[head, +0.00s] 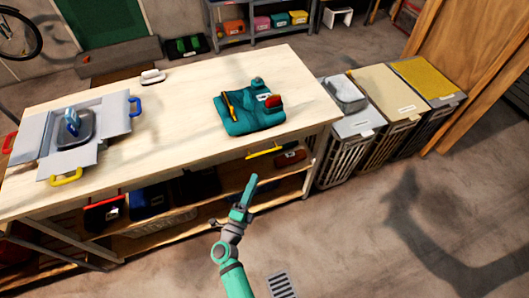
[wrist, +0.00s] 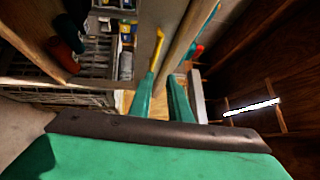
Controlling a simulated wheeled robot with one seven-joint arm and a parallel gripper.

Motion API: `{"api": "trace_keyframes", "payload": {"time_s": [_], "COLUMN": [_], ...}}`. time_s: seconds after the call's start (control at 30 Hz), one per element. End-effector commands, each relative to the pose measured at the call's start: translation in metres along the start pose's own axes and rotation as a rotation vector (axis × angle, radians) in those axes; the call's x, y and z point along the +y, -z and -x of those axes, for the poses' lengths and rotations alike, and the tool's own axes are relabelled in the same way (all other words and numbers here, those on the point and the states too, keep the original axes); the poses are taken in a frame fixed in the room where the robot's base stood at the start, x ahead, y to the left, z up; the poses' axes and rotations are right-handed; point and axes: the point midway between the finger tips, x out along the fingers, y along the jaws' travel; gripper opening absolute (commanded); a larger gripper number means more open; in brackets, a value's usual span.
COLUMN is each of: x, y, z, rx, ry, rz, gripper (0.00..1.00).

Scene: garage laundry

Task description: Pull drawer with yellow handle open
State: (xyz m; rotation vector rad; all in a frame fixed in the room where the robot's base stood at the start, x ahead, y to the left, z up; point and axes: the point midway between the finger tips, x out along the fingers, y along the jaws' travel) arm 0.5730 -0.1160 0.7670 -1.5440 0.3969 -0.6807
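The yellow handle (head: 264,152) sits on the front edge of the long wooden workbench (head: 180,100), near its right end. The drawer front behind it looks flush with the bench edge. In the wrist view the yellow handle (wrist: 157,48) lies just past the tip of the left finger; I cannot tell whether they touch. My gripper (head: 252,182) is in front of the bench and a little below the handle in the head view. In the wrist view my gripper (wrist: 162,80) has a gap between its two green fingers, with nothing held there.
Lower shelves hold bins.

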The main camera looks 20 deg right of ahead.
Motion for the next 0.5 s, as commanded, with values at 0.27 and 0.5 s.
{"api": "trace_keyframes", "payload": {"time_s": [0.27, 0.5], "x": [0.011, 0.012], "y": [-0.014, -0.012], "z": [-0.031, -0.058], "rx": [0.074, 0.079], "ry": [-0.036, -0.036], "rz": [-0.110, -0.114], "gripper": [0.17, 0.17]}}
